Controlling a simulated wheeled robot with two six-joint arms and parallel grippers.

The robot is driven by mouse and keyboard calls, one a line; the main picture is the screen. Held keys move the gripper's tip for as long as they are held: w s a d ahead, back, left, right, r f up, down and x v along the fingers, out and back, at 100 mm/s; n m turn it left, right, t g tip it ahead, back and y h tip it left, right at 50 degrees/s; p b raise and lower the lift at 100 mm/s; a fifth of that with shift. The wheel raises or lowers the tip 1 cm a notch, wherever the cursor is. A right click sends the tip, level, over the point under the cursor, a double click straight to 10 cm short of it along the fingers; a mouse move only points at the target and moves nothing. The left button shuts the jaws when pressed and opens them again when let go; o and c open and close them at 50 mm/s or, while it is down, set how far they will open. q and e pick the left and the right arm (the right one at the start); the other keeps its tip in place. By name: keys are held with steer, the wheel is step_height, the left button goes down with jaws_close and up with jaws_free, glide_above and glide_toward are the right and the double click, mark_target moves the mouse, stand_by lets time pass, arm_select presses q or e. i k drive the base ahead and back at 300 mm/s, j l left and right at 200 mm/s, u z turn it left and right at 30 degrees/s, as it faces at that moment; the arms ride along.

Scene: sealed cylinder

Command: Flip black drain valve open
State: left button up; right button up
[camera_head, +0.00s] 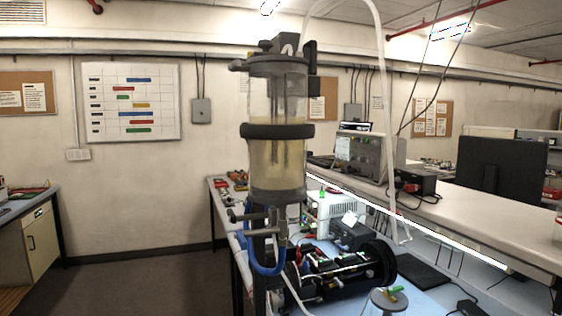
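A clear upright cylinder (262,100) stands in the middle of the view, with a dark cap (278,62) on top. Cloudy yellowish liquid (277,163) fills its lower part. A wide black band goes round its middle. Below the dark bottom collar (277,193), a black valve with a lever (246,216) sticks out to the left; this looks like the drain valve. I cannot tell from here whether it is open or shut. A blue hose (265,268) curves below it. Neither of my grippers is in view.
A black and metal apparatus (335,268) lies on the bench right of the cylinder's base. A pale hose (380,90) arches down on the right. Open floor (140,280) lies to the left.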

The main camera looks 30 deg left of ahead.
mark_target(233, 219)
steer(key=u, duration=1.3)
